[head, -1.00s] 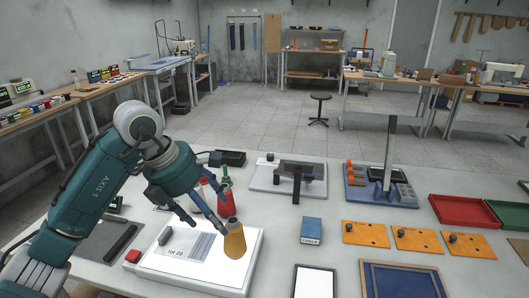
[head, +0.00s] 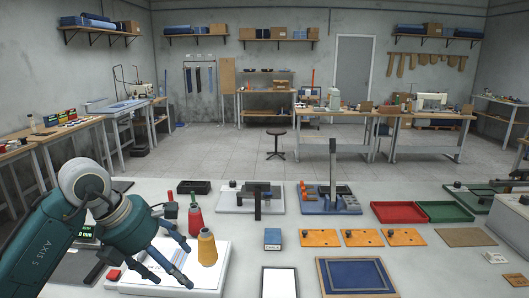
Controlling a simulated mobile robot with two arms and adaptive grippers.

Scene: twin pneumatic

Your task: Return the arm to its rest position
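My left arm (head: 50,235) comes in from the left. Its gripper (head: 187,264) hangs over the left part of a white board, with its two fingers spread and nothing between them. An orange-yellow thread cone (head: 207,249) stands upright on the board, just right of the fingers and apart from them. My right gripper does not show.
The white board (head: 218,275) has a red button (head: 113,275) at its left. A blue box (head: 272,239), orange plates (head: 319,238), a framed blue panel (head: 357,277), and red (head: 407,213) and green (head: 444,212) trays lie to the right. A fixture post (head: 333,172) stands up behind.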

